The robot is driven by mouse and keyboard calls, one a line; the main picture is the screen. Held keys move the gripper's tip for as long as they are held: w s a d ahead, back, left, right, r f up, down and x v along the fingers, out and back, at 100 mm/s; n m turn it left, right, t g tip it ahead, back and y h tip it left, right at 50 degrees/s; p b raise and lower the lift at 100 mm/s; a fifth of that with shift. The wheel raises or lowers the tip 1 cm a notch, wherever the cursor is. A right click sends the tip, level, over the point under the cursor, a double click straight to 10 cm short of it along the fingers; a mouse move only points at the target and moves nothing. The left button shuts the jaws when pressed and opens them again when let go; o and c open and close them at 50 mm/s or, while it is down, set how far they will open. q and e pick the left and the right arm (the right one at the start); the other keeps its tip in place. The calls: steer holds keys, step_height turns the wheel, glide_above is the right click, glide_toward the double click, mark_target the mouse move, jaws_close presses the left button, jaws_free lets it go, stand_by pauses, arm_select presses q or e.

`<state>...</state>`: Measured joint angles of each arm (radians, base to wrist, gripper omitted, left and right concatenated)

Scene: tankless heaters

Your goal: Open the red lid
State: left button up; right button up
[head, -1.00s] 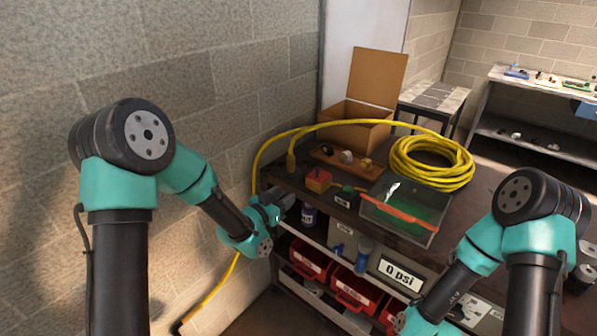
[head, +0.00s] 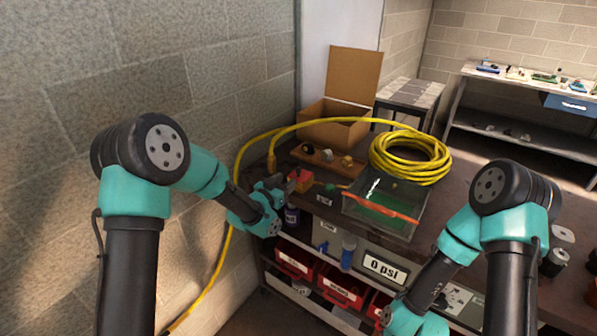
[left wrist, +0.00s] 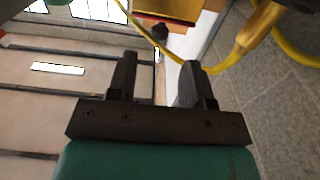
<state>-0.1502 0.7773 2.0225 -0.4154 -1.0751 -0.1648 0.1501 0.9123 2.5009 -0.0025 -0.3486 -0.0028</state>
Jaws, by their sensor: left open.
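A small box with a red top and yellow sides (head: 301,180) sits on the near left corner of the dark bench. In the left wrist view its red and yellow faces (left wrist: 168,10) show at the top edge, beyond the fingertips, with a dark round knob below them. My left gripper (head: 273,187) is just left of the box, open and empty, apart from it as far as I can tell. Its two dark fingers (left wrist: 160,70) stand apart in the left wrist view. My right arm's wrist shows at the bottom, with its fingers out of frame.
A yellow hose (head: 238,165) runs down close behind the left gripper, with a coil (head: 410,157) on the bench. A clear bin with an orange edge (head: 400,212) stands right of the box. A wooden tray (head: 329,160) and an open cardboard box (head: 335,131) are behind.

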mark_target(297, 172)
arm_select(q)
steer(key=x, duration=0.8)
steer(key=shift+c, duration=0.3)
jaws_close()
